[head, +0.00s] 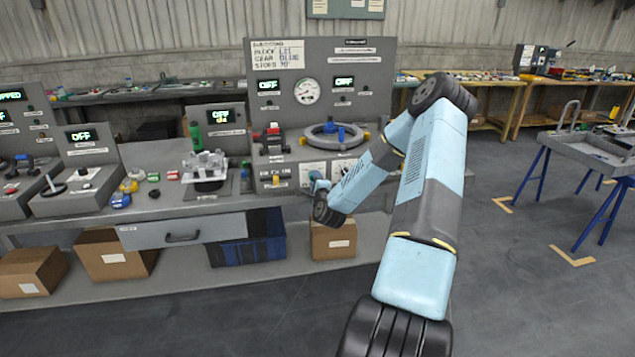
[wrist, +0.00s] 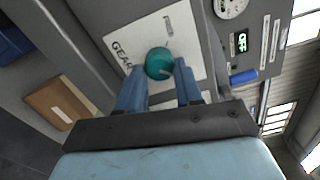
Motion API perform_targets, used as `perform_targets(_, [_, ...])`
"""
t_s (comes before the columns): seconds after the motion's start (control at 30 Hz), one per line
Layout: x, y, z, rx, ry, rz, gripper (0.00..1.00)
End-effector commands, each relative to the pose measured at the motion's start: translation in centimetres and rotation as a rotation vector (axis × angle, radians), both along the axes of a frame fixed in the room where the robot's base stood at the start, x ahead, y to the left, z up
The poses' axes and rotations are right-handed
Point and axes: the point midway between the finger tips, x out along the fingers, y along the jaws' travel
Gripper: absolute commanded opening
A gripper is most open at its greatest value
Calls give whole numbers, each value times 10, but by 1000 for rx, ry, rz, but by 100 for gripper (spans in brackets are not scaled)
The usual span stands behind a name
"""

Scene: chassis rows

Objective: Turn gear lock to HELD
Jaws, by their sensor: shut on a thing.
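The gear lock shows in the wrist view as a round teal knob (wrist: 158,62) on a white plate (wrist: 118,39) marked GEAR. A second label on the plate is too small to read, so I cannot tell which setting the knob points to. My gripper (wrist: 162,76) is shut on the knob, with one blue finger on each side. In the head view my gripper (head: 318,186) is at the front of the grey machine, by its lower panel. My arm and wrist hide most of the knob there.
Above the panel are a ring fixture (head: 333,136) with a blue part, a gauge (head: 306,91) and displays reading OFF. A cardboard box (head: 333,241) and a blue crate (head: 248,250) stand below. A grey tray table (head: 590,150) is at right. The floor between is clear.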

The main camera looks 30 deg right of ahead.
Motion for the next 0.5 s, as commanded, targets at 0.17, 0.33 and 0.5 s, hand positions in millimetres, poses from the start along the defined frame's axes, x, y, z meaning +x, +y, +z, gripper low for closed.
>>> perform_targets(0.17, [-3, -2, -7, 35, 5, -5, 4])
perform_targets(0.33, [-3, -2, -7, 42, 2, -4, 5])
perform_targets(0.5, [-3, -2, -7, 42, 4, -4, 5])
